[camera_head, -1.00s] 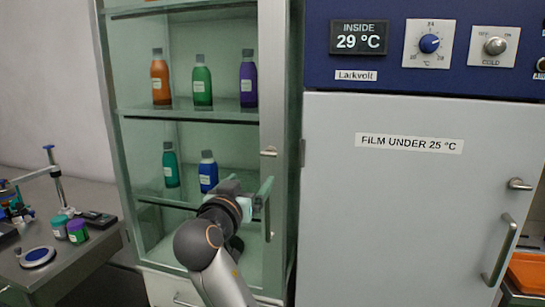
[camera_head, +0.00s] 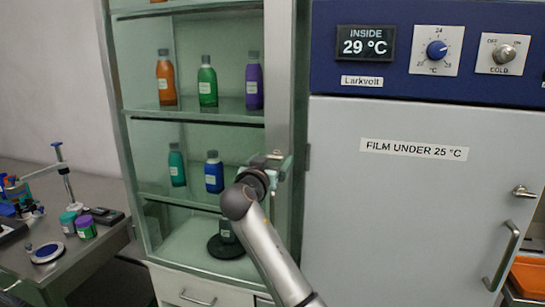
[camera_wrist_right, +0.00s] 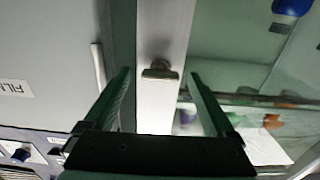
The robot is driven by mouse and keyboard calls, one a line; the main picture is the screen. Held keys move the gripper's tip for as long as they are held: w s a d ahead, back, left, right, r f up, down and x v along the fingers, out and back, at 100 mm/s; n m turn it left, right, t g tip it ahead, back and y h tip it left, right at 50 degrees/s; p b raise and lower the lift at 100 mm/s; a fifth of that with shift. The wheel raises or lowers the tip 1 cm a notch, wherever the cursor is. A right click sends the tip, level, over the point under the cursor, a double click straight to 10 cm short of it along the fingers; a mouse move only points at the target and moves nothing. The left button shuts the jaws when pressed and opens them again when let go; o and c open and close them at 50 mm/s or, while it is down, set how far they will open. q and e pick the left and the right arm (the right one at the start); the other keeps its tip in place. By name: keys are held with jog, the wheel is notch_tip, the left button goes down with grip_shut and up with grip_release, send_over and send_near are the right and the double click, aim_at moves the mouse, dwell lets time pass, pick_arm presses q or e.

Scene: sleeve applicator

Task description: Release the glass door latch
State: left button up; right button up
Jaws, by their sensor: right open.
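The glass door (camera_head: 190,128) of the tall cabinet is shut, with bottles showing behind it. The small metal latch (camera_wrist_right: 160,71) is on the pale door frame (camera_wrist_right: 160,110); in the right wrist view it lies ahead of my fingers, between them in the picture. My right gripper (camera_head: 280,168) is at the right edge of the glass door, just by the latch, which it largely covers in the head view. In the right wrist view the two green fingers of this gripper (camera_wrist_right: 160,85) stand wide apart, with no contact with the latch visible. My left gripper is out of view.
A grey cabinet door (camera_head: 400,210) labelled "FILM UNDER 25 °C" stands at the right, under a blue control panel (camera_head: 385,60) reading 29 °C. A bench (camera_head: 85,250) with small jars and a stand is at the left. A drawer (camera_head: 195,290) is below the glass door.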

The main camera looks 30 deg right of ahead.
jog(key=shift+w+d, duration=0.15)
jog(key=shift+c, duration=0.2)
jog(key=c, duration=1.3)
